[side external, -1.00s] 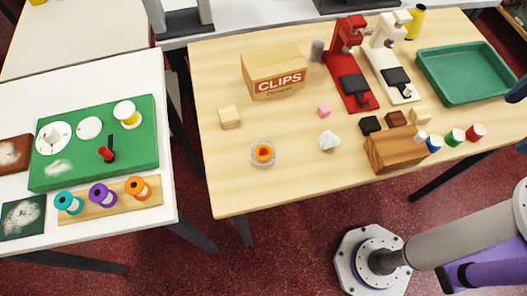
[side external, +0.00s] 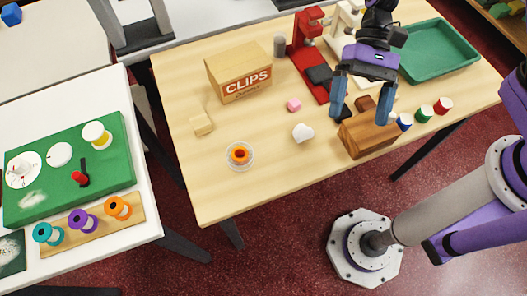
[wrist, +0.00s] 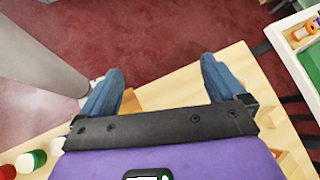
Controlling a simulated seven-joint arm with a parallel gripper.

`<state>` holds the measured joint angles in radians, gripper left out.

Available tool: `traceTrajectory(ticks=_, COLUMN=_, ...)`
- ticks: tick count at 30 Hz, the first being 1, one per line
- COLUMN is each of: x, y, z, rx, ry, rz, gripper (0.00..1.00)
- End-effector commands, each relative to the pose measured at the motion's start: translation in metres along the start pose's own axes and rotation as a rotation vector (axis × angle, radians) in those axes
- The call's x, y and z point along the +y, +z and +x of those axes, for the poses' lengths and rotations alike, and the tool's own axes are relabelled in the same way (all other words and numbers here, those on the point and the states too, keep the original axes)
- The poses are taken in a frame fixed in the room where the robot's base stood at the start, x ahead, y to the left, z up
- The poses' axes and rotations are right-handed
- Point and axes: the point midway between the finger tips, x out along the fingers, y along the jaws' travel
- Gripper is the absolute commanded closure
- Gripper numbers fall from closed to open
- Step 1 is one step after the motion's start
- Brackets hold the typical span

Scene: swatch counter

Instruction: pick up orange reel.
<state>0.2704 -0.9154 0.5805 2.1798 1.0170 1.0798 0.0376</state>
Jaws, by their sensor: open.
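An orange reel (side external: 117,208) with a dark centre sits at the right end of a wooden strip (side external: 145,216) on the white table at left. A purple reel (side external: 83,221) and a teal reel (side external: 46,233) are beside it. The orange reel also shows at the top right of the wrist view (wrist: 302,33). My gripper (side external: 358,122) is open, its blue fingers apart, over the brown wooden block near the front right of the wood table. It is far right of the reel. In the wrist view my gripper (wrist: 162,68) has nothing visible between its fingers.
A green board (side external: 40,190) lies behind the wooden strip. A clear dish with an orange item (side external: 240,155), a CLIPS box (side external: 238,73), a white lump (side external: 303,132) and a brown block (side external: 368,138) stand on the wood table. A gap separates the tables.

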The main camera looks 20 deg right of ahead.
Motion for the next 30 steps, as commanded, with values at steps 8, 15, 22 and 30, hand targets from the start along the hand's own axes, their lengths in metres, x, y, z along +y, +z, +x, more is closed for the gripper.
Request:
traceTrajectory(ticks=8, x=-0.053, y=-0.086, z=0.010, rx=-0.102, ry=-0.347, rz=0.412, gripper=0.03)
traceTrajectory(ticks=15, x=-0.068, y=-0.143, z=0.011, rx=-0.141, ry=-0.567, rz=0.643, gripper=0.03)
traceTrajectory(ticks=22, x=-0.076, y=-0.157, z=0.019, rx=-0.148, ry=-0.618, rz=0.692, gripper=0.03)
traceTrajectory(ticks=30, x=-0.103, y=-0.160, z=0.059, rx=-0.147, ry=-0.614, rz=0.691, gripper=0.03)
